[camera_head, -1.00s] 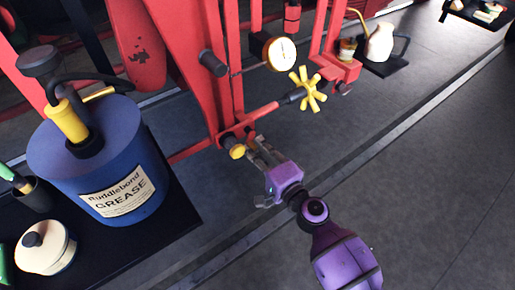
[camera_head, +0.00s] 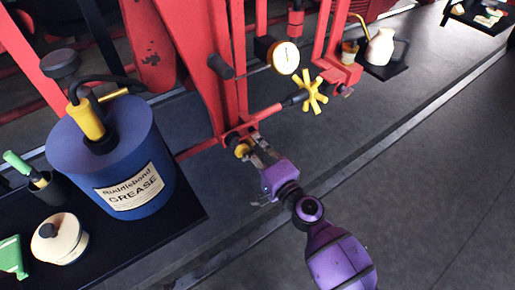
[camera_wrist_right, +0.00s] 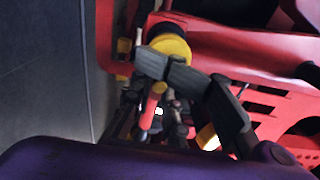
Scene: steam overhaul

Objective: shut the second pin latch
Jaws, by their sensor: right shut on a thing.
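A pin latch with a yellow knob (camera_head: 242,150) sits at the low end of the red frame, just beyond my right gripper. In the right wrist view the round yellow knob (camera_wrist_right: 172,48) shows close behind the dark fingers. My purple right gripper (camera_head: 262,153) is shut on the pin latch; its fingers (camera_wrist_right: 165,68) hide part of it, so the pin's exact position cannot be told. My left gripper is not in view.
A yellow star handwheel (camera_head: 314,96) and a white gauge (camera_head: 285,58) are on the red frame above. A blue grease drum (camera_head: 150,150) and a cream pot (camera_head: 60,240) stand on a black bench (camera_head: 185,222) at left. The grey floor at right is clear.

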